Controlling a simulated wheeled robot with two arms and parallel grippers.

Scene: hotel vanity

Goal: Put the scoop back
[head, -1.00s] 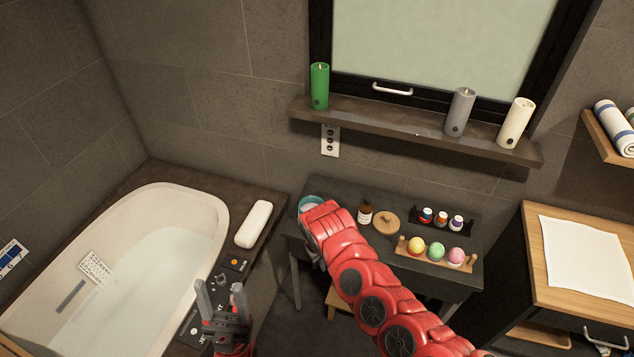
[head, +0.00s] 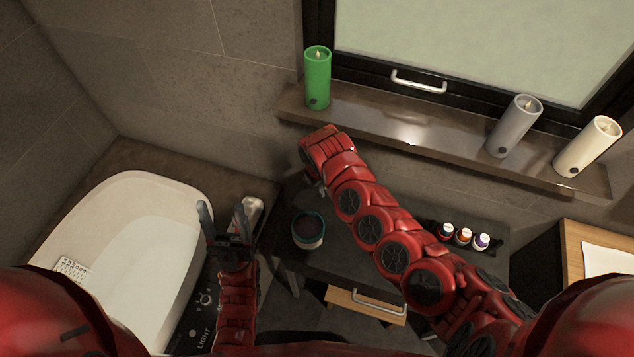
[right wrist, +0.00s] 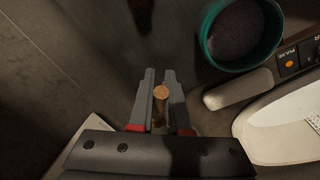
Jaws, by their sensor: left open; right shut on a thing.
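My right gripper (right wrist: 160,78) is shut on a thin piece with a round, light-brown end, which looks like the scoop's handle (right wrist: 161,92). The rest of the scoop is hidden. A jar with a teal rim (head: 308,230) and dark contents stands on the dark table; it also shows in the right wrist view (right wrist: 240,35), at the upper right, apart from the gripper. In the head view my right arm hides most of its gripper, above and beyond the jar. My left gripper (head: 224,215) is open and empty over the tub's edge.
The dark table (head: 345,262) also holds several small bottles (head: 464,236) at the right. A window shelf (head: 420,136) with a green candle (head: 317,78), a grey candle (head: 514,126) and a white candle (head: 588,147) runs behind. The bathtub (head: 130,255) lies left.

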